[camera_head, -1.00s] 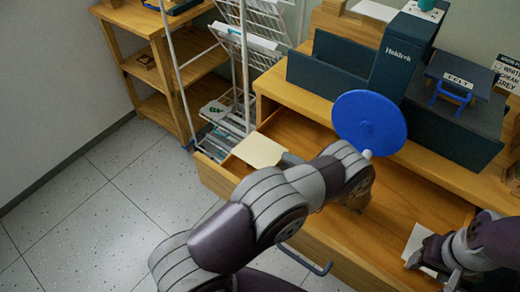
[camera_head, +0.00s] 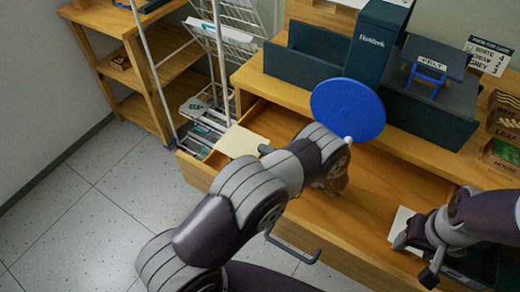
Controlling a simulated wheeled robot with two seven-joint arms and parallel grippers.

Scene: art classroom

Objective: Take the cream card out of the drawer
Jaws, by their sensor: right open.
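The open wooden drawer (camera_head: 378,197) extends from the front of the cabinet. A cream card (camera_head: 239,142) shows at its far left end; I cannot tell whether it rests there or is raised. My left arm reaches over the drawer. A dark grey tip (camera_head: 265,149), apparently of my left gripper, is at the card's right edge; the rest is hidden behind the arm, so its grip cannot be told. My right gripper (camera_head: 415,258) is open at the drawer's right part, beside a whiter card (camera_head: 402,224) that it partly covers.
A round blue disc (camera_head: 348,110) stands at the cabinet top's front edge, before dark boxes (camera_head: 318,70). A white wire rack (camera_head: 222,75) and wooden shelf (camera_head: 128,62) stand left. The floor at lower left is clear.

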